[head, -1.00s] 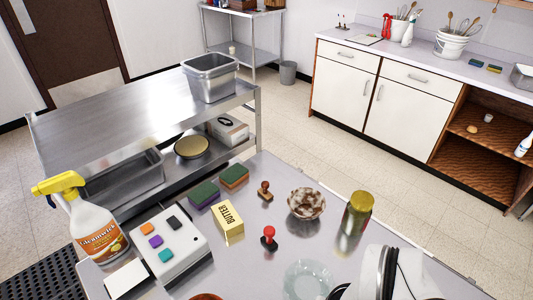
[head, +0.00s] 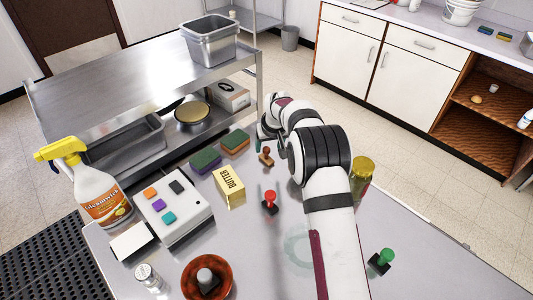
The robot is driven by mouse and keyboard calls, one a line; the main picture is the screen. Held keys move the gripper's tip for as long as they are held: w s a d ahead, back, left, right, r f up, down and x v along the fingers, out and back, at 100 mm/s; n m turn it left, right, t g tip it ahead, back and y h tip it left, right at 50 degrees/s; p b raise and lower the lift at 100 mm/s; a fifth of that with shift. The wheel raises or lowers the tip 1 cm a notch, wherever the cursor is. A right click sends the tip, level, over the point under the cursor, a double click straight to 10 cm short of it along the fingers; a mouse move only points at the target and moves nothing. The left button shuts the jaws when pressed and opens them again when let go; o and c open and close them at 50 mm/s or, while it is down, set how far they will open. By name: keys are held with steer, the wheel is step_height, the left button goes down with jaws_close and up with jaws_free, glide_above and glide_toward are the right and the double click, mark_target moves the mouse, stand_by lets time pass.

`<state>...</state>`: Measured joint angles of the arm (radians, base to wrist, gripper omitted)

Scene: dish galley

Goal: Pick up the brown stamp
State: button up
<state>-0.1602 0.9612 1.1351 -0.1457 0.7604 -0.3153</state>
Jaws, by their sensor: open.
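The brown stamp (head: 266,159) stands upright on the metal table, just right of the sponges, with its knob-like handle up. My gripper (head: 267,146) is at the stamp's upper end, pointing down, with the jaws open. The fingers are small and partly hidden by my arm, so I cannot tell whether they touch the handle. A red stamp (head: 270,201) stands nearer on the table, and a green-handled stamp (head: 381,261) stands at the right.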

mark_target(267, 151)
steer(key=x, duration=0.7)
steer(key=shift+w+f, duration=0.15)
steer(key=shift+w, duration=0.2)
jaws_close()
